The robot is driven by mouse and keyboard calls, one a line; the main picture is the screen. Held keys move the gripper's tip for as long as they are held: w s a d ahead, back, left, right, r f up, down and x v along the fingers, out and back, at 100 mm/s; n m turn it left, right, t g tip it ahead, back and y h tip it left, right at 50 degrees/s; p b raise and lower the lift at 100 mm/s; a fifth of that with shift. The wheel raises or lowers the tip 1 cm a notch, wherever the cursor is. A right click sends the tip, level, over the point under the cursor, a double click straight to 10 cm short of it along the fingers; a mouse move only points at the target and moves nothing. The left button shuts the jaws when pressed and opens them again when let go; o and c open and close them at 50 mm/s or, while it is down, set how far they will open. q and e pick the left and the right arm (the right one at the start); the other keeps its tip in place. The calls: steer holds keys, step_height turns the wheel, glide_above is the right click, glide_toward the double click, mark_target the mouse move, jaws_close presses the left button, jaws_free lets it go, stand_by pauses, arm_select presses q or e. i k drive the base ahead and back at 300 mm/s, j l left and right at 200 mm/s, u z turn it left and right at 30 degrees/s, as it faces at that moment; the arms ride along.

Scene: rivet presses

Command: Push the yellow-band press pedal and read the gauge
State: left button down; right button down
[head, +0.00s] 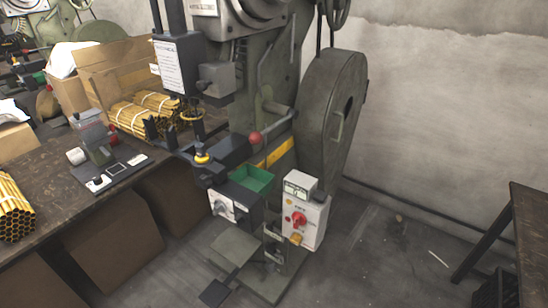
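The press with the yellow band (273,153) stands in the middle of the head view, green-grey with a large flywheel guard (327,110) on its right. At its foot are a flat grey plate (237,248) and a smaller dark plate (214,293) low on the floor; I cannot tell for sure which is the pedal. The gauge (298,186) is a small white-faced meter on top of a pale control box (305,221) with a red knob. Its face is visible, but the reading is too small to make out. Neither of my grippers is in view.
A workbench (40,185) on the left holds bundles of yellow rods (14,210), cardboard boxes (115,65) and a small device (95,140). A green bin (251,179) sits on the press front. A dark table (535,215) stands at right. Floor between press and table is mostly open.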

mark_target(217, 292)
steer(key=j+z, duration=0.15)
steer(key=j, duration=0.25)
steer(key=k+j+z, duration=0.15)
steer(key=j, duration=0.25)
steer(key=k+j+z, duration=0.15)
steer(key=j, duration=0.2)
steer(key=k+j+z, duration=0.2)
steer(key=k+j, duration=0.1)
steer(key=j, duration=0.05)
